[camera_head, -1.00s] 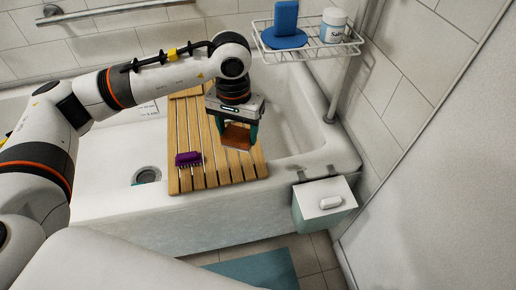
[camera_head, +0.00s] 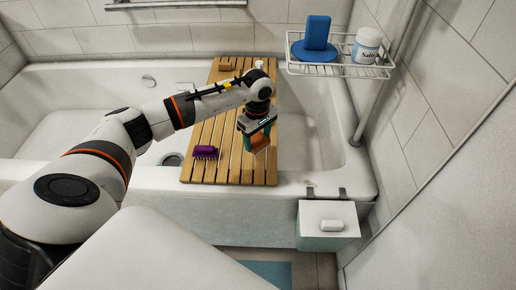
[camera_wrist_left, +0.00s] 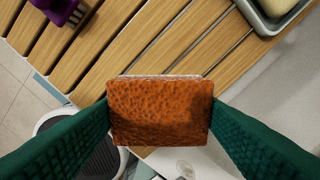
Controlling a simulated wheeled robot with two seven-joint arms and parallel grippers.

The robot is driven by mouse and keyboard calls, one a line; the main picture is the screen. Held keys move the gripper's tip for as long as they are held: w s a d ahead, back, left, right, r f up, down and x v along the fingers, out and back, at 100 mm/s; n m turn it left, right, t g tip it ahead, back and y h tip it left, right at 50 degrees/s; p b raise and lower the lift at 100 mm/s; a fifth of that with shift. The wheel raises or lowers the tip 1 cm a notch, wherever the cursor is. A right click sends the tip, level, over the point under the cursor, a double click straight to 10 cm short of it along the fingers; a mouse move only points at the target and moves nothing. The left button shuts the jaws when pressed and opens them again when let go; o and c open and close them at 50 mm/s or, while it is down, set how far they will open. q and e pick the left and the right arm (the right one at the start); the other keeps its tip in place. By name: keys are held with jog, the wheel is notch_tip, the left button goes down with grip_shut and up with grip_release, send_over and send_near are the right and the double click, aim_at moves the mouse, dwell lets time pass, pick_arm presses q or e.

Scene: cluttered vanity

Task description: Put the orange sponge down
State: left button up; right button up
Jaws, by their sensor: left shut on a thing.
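The orange sponge (camera_head: 259,143) is held between the fingers of my left gripper (camera_head: 257,138), over the right part of the slatted wooden bath board (camera_head: 230,165). In the left wrist view the sponge (camera_wrist_left: 160,112) fills the middle, with a green finger pressed on each side of it. The board's slats (camera_wrist_left: 130,45) lie beyond the sponge in that view. I cannot tell whether the sponge touches the board. My right gripper is in neither view.
A purple brush (camera_head: 205,152) lies on the board's left side. A wire rack (camera_head: 340,70) with a blue sponge (camera_head: 317,32), a blue disc and a white jar (camera_head: 366,45) hangs at upper right.

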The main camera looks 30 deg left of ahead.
aim_at(257, 149)
pick_arm(q)
jog(key=shift+f, duration=0.45)
jog(key=shift+s+f, duration=0.1)
jog(key=shift+f, duration=0.15)
notch_tip(257, 149, down, 3)
jog(key=shift+s+f, duration=0.1)
jog(key=shift+f+b, duration=0.15)
jog(key=shift+b, duration=0.15)
jog(key=shift+f, duration=0.1)
jog(key=o, duration=0.9)
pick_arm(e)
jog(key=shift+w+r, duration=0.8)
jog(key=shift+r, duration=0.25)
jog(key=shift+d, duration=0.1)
